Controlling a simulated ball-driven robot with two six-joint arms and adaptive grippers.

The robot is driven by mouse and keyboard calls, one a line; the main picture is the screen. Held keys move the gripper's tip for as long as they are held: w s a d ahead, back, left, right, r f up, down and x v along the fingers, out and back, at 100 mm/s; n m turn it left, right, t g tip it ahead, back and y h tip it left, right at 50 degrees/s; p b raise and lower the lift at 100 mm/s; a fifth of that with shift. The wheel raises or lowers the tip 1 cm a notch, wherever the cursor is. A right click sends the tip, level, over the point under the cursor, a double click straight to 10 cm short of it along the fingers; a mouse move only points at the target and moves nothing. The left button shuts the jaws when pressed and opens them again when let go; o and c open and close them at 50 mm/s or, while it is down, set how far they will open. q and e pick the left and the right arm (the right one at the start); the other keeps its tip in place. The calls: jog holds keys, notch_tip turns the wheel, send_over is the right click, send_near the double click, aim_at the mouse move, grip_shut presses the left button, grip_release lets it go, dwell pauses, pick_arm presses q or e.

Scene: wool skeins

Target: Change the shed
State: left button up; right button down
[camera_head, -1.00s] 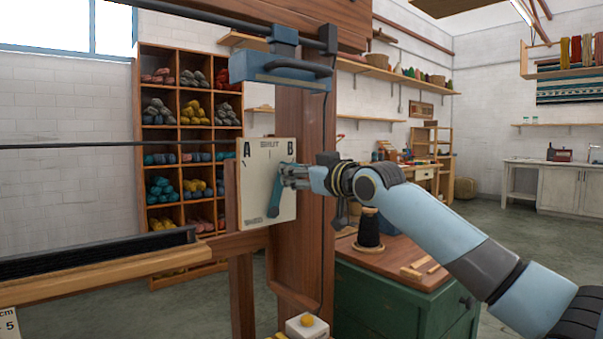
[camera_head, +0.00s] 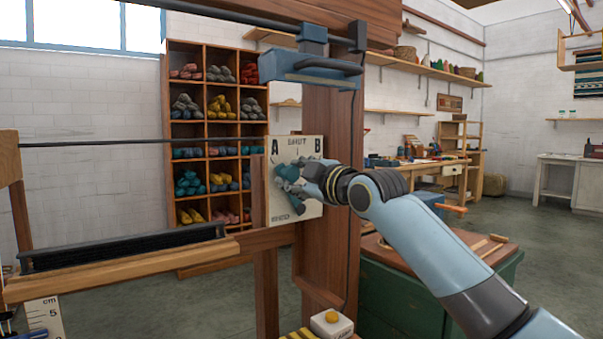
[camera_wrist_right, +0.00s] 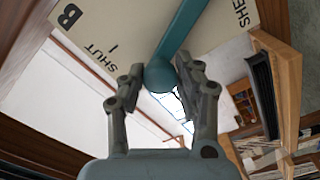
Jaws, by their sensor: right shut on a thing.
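A cream plate (camera_head: 310,205) on the loom's upright (camera_head: 328,250) carries the marks A, SHUT and B along its top. A teal lever (camera_head: 295,202) is pivoted low on it and leans up and left, towards the A side. My right gripper (camera_head: 292,177) reaches in from the right and covers part of the lever and plate. In the right wrist view the fingers (camera_wrist_right: 161,80) are closed on the lever's round knob (camera_wrist_right: 158,76), and the lever's arm runs up from it across the plate. My left gripper is not in view.
The loom's wooden beam (camera_head: 120,275) with a dark comb-like strip (camera_head: 125,246) extends left. A white box with a yellow button (camera_head: 332,318) is below the plate. A green cabinet (camera_head: 400,300) stands right, under my arm. Yarn cubbies (camera_head: 187,130) are behind.

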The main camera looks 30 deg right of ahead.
jog(key=shift+a+f+n, duration=0.15)
jog(key=shift+a+n, duration=0.1)
jog(key=shift+n, duration=0.05)
dwell(0.4)
jog(key=c, duration=0.9)
grip_release()
jog(key=s, duration=0.8)
jog(key=s+d, duration=0.1)
jog(key=s, duration=0.3)
